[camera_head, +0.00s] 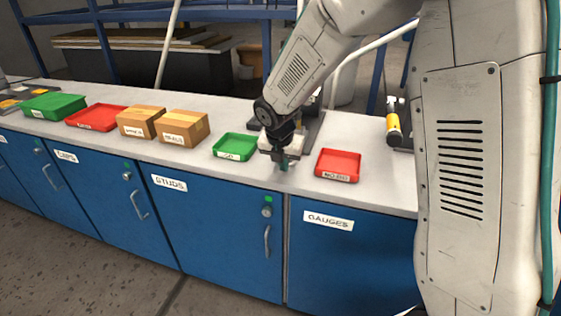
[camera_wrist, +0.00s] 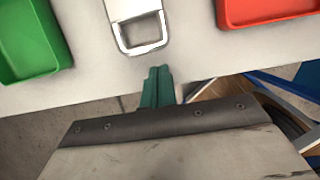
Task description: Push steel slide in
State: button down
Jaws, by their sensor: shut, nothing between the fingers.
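The steel slide (camera_wrist: 128,10) is a pale metal plate with a square loop handle at its near end. In the wrist view it lies flat on the worktop at top centre, between a green tray and a red tray. My gripper (camera_wrist: 158,70) has green fingers that are together with nothing between them. Its tips show just below the slide's loop in the wrist view, with a small gap in the picture; I cannot tell the height difference.
The green tray (camera_head: 236,146) is left of my gripper and the red tray (camera_head: 338,164) right of it, both close. Two cardboard boxes (camera_head: 183,128) stand further left. A yellow-capped cylinder (camera_head: 393,124) is at the right. Blue cabinets (camera_head: 215,225) front the worktop.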

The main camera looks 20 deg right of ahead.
jog(key=shift+w+d+f, duration=0.1)
jog(key=shift+w+d, duration=0.25)
jog(key=shift+w, duration=0.15)
jog(key=w+d, duration=0.2)
jog(key=w, duration=0.1)
jog(key=w+d, duration=0.2)
jog(key=w, duration=0.1)
jog(key=w+d, duration=0.3)
jog(key=shift+w, duration=0.2)
jog(key=shift+w+d, duration=0.1)
jog(key=shift+w, duration=0.2)
jog(key=shift+r, duration=0.2)
